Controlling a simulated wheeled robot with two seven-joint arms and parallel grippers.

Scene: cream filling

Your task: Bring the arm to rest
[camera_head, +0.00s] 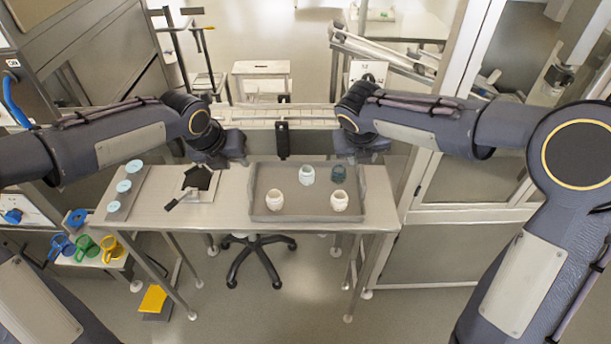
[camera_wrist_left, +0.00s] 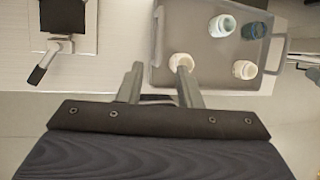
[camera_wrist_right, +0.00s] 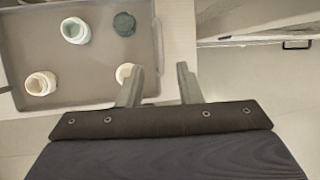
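My left gripper (camera_wrist_left: 159,82) is open and empty, its two fingers apart in the left wrist view. In the head view the left hand hangs above the table's back edge, left of the tray; its fingertips are hidden there. My right gripper (camera_wrist_right: 161,83) is open and empty in the right wrist view. In the head view the right hand is above the tray's back right corner, its fingertips also hidden. Both arms are bent over the table, with the hands apart from each other.
A grey tray (camera_head: 305,214) on the table (camera_head: 230,205) holds several jars: two cream ones, a pale one (camera_head: 307,175) and a dark teal one (camera_head: 338,174). A black-bladed tool (camera_head: 197,180) lies left. The table's front right is bare.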

